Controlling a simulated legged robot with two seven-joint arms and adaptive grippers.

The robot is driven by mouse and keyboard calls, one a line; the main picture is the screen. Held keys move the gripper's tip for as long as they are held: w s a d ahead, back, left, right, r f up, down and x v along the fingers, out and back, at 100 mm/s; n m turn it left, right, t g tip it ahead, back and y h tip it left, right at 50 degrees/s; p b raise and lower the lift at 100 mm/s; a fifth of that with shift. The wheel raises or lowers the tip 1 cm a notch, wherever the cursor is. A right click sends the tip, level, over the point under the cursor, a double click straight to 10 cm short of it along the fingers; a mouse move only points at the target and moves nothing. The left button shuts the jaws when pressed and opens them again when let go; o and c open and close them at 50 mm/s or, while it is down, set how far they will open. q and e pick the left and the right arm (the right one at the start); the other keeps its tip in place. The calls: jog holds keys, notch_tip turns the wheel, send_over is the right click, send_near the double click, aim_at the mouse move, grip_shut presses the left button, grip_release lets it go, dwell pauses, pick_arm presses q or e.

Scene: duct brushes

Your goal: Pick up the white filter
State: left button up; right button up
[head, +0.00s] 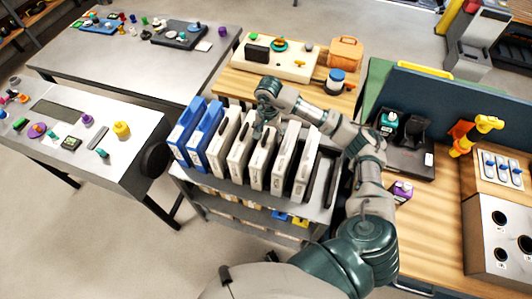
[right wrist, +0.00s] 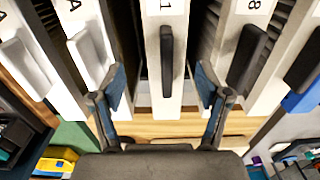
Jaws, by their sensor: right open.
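Several filters stand upright in a row on a grey cart (head: 190,178). Two white filters with white handles, one (head: 283,162) beside the other (head: 306,160), are at the row's right end. They show at the left in the right wrist view (right wrist: 78,45). Cream filters with black handles (head: 222,150) stand in the middle. My right gripper (right wrist: 163,88) is open and empty. In the wrist view its fingers appear either side of a black-handled filter marked 1 (right wrist: 153,85), with gaps to the handle. In the head view the gripper (head: 260,128) hangs over the row. My left gripper is not in view.
Blue filters (head: 190,135) stand at the row's left end, close to their neighbours. Empty dark slots (head: 322,180) are at the right end. A wooden table (head: 235,85) with a cream board lies behind the cart. A wooden bench (head: 430,220) is at the right.

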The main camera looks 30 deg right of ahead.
jog(key=f, duration=0.5)
jog(key=shift+w+a+p, duration=0.25)
jog(key=shift+a+p, duration=0.1)
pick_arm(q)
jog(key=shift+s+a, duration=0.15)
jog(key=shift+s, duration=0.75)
pick_arm(e)
grip_shut()
